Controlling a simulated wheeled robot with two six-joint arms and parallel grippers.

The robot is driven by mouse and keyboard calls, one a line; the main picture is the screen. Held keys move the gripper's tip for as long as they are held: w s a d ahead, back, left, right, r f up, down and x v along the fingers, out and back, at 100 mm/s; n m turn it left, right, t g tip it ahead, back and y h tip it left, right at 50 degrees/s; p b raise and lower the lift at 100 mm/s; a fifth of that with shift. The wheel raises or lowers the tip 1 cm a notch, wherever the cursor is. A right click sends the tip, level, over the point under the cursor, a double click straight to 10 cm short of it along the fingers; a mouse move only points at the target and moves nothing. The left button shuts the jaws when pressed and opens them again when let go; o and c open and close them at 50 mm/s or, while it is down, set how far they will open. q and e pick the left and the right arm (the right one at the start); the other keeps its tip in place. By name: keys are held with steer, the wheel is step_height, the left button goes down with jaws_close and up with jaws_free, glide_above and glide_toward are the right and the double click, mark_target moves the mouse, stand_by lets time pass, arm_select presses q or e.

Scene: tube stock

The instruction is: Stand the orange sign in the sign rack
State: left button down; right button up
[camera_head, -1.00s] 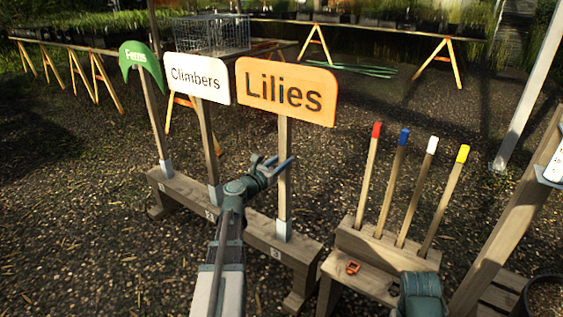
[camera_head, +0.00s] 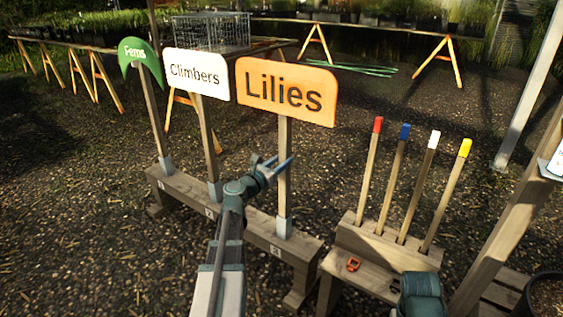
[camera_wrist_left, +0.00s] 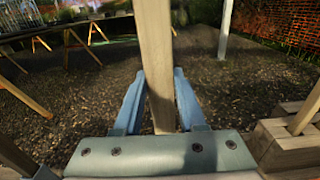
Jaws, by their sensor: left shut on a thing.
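The orange "Lilies" sign (camera_head: 286,91) stands upright on its wooden post in the front socket, marked 3, of the sign rack (camera_head: 186,187). The post foot sits in the grey socket (camera_head: 284,228). My left gripper (camera_head: 283,168) is shut on the post about halfway up. In the left wrist view the post (camera_wrist_left: 156,65) rises between the two blue fingers (camera_wrist_left: 158,100). The white "Climbers" sign (camera_head: 196,75) and the green "Ferns" sign (camera_head: 141,57) stand in the other sockets. Of my right arm only a rounded part shows at the lower right; its gripper is out of view.
A wooden bench (camera_head: 385,252) right of the rack holds several stakes with coloured tips, and a small orange ring (camera_head: 353,264) lies on it. A leaning wooden frame and a pot (camera_head: 543,296) stand at far right. Gravel behind the rack is open.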

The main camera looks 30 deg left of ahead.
arm_select(q)
steer(key=shift+c, duration=2)
jaws_free()
steer(key=shift+s, duration=0.1)
steer(key=s+a, duration=0.1)
steer(key=s, duration=1.2)
steer(key=shift+s, duration=0.3)
